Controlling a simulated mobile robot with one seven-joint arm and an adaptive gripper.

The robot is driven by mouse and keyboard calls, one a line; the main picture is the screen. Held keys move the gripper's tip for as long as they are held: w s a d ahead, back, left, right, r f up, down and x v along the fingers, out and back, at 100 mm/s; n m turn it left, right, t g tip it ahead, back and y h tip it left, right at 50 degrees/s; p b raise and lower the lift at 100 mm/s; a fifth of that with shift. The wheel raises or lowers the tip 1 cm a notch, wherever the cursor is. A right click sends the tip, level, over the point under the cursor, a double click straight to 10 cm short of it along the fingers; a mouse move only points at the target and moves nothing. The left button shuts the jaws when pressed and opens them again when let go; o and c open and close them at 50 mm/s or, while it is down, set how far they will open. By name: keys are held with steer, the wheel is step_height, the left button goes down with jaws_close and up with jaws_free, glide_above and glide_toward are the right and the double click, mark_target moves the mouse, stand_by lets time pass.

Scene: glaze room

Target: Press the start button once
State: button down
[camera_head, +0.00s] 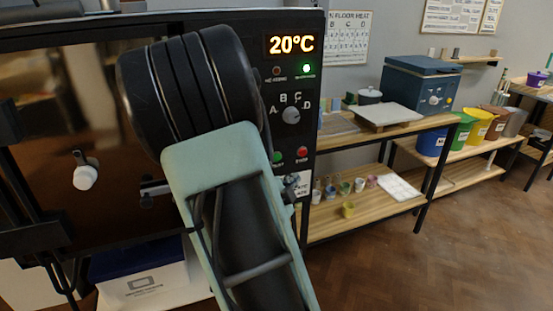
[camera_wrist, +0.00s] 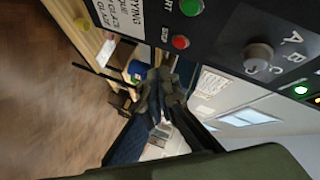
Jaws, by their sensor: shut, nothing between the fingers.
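The green start button (camera_head: 277,157) is on the lower part of the black kiln control panel, partly hidden by my arm. The red stop button (camera_head: 302,152) is to its right. In the wrist view the panel is rotated; the start button (camera_wrist: 191,7) is at the top edge and the stop button (camera_wrist: 181,42) below it. My gripper (camera_wrist: 160,88) is shut and empty, below both buttons in that view and apart from them there. In the head view my arm hides most of my gripper.
The selector dial (camera_head: 291,115) is above the buttons, under a display (camera_head: 291,45) reading 20°C. A green lamp (camera_head: 306,69) is lit. A wooden shelf (camera_head: 345,219) with small pots stands right of the kiln. Open floor (camera_head: 470,255) lies at lower right.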

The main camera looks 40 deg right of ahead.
steer(key=shift+w+d+p, duration=0.2)
steer(key=shift+w+d, duration=0.15)
steer(key=shift+w, duration=1.1)
steer(key=shift+w+d+p, duration=0.25)
steer(key=shift+w+d, duration=0.05)
steer(key=shift+w, duration=1.1)
steer(key=shift+w+d+p, duration=0.2)
steer(key=shift+w+d, duration=0.15)
steer(key=shift+w, duration=1.1)
steer(key=shift+w, duration=0.1)
steer(key=shift+w+d, duration=0.1)
steer(key=shift+w, duration=0.2)
steer(key=shift+w+d+b, duration=0.1)
steer(key=shift+w+b, duration=0.2)
steer(key=shift+w, duration=0.15)
steer(key=shift+s, duration=0.1)
steer(key=shift+s+a+b, duration=0.25)
steer(key=shift+s+b, duration=0.05)
steer(key=shift+s, duration=0.45)
steer(key=shift+s+a+b, duration=0.2)
steer(key=shift+s, duration=0.6)
steer(key=shift+s+a+b, duration=0.15)
steer(key=shift+s+b, duration=0.1)
steer(key=shift+s, duration=0.6)
steer(key=shift+s+a+b, duration=0.2)
steer(key=shift+s, duration=0.6)
